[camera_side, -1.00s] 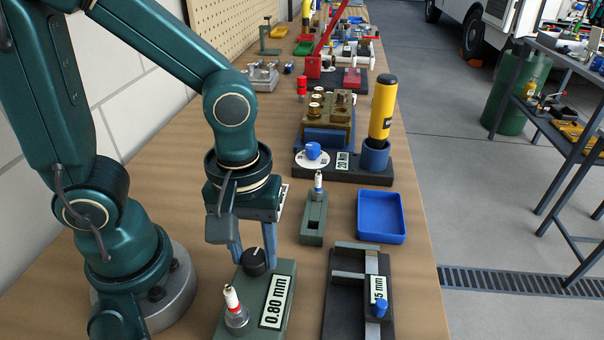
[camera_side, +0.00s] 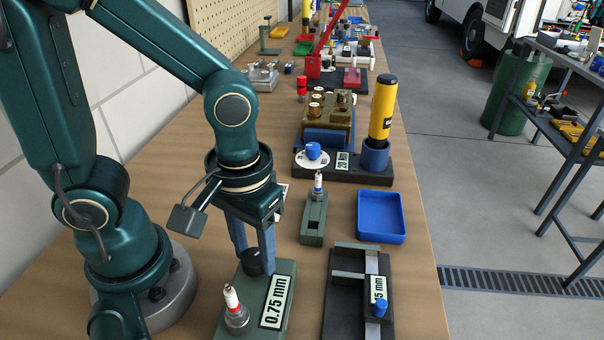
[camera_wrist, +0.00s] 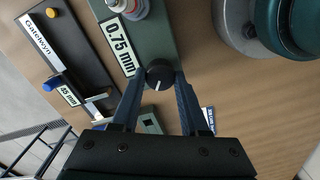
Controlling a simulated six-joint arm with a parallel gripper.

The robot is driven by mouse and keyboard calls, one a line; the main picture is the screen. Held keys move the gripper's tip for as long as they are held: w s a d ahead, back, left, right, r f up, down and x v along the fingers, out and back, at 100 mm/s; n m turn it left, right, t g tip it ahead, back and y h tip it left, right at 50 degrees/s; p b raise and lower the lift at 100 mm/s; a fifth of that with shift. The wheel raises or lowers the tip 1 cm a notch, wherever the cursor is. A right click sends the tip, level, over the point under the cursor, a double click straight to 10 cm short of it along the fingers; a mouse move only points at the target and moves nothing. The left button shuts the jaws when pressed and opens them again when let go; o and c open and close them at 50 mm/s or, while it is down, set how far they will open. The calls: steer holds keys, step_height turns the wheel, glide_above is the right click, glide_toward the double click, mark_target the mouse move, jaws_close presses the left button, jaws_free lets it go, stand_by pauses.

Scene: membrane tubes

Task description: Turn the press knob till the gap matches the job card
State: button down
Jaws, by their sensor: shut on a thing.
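The press knob (camera_side: 254,262) is black and round, on top of a green press block (camera_side: 284,268). The block's label (camera_side: 276,301) reads 0.75 mm, and it reads the same in the wrist view (camera_wrist: 120,46). My gripper (camera_side: 256,264) points down with its blue fingers shut on the knob, one on each side. The wrist view shows the knob (camera_wrist: 158,82) between the fingertips, with a white pointer line. A spark plug (camera_side: 232,300) stands upright on the block's near end. A white and blue card (camera_wrist: 208,117) is partly hidden behind a finger; its text is unreadable.
A dark slide gauge (camera_side: 344,304) with a blue knob lies to the right. Behind it are a blue tray (camera_side: 381,216) and a green holder (camera_side: 313,221) with another plug. A dark stand with a yellow cylinder (camera_side: 383,108) is farther back. Bare bench shows around these.

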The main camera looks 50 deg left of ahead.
mark_target(254, 255)
steer(key=shift+c, duration=2.1)
jaws_free()
steer(key=shift+r, duration=0.1)
steer(key=shift+r, duration=2.5)
